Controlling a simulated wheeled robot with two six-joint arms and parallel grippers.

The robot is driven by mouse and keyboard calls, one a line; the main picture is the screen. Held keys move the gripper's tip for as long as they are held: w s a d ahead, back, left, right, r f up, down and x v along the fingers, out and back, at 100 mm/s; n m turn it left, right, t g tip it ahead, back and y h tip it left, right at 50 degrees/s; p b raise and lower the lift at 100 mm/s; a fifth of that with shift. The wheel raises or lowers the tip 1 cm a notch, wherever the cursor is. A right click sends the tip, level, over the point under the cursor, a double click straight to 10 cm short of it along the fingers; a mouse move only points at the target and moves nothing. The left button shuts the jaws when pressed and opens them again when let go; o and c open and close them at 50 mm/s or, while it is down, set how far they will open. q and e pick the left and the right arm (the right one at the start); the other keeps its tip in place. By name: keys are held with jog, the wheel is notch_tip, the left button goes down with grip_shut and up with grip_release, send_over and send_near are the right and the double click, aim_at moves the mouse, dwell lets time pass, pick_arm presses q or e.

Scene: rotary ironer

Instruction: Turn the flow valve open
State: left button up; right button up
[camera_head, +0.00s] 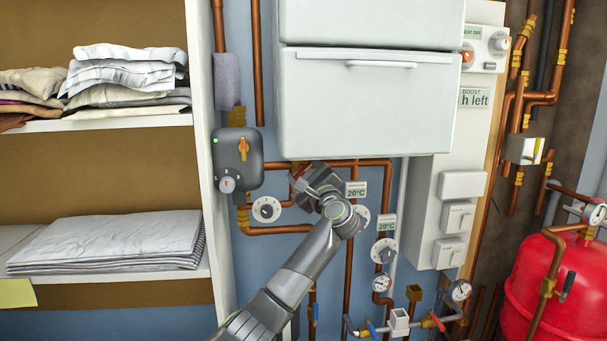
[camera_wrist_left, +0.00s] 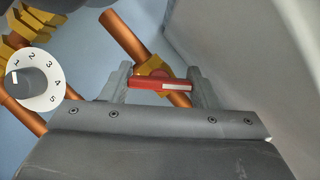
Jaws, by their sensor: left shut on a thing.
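A valve with a red lever handle (camera_wrist_left: 148,83) and a brass body (camera_wrist_left: 152,68) sits on a copper pipe (camera_wrist_left: 122,36) in the left wrist view. My left gripper (camera_wrist_left: 162,86) has one finger at each end of the red handle and is shut on it. The handle lies level in that view, at a slant to the pipe. In the head view my left gripper (camera_head: 303,180) is at the pipes just below the white cabinet and hides most of the valve. My right gripper is not in view.
A white numbered dial (camera_wrist_left: 50,90) is left of the valve; it also shows in the head view (camera_head: 266,209). The white cabinet (camera_head: 370,105) hangs above my gripper. A grey control box (camera_head: 237,160) is left, a red tank (camera_head: 545,285) far right.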

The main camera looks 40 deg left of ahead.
pick_arm(q)
jog(key=shift+f+m+t, duration=0.1)
jog(key=shift+m+t, duration=0.5)
jog(key=shift+m, duration=0.6)
jog(key=m+t+p, duration=0.1)
jog(key=m+t, duration=0.1)
jog(key=m, duration=0.1)
jog(key=shift+m, duration=0.4)
jog(key=m+t+h+p, duration=0.1)
jog(key=m+t+p, duration=0.1)
jog(key=m, duration=0.2)
jog(key=shift+p, duration=0.3)
jog(key=shift+m+t+h+p, duration=0.4)
jog(key=shift+m+h+p, duration=0.25)
jog(key=shift+m, duration=0.65)
jog(key=o, duration=0.7)
jog(key=shift+d, duration=0.1)
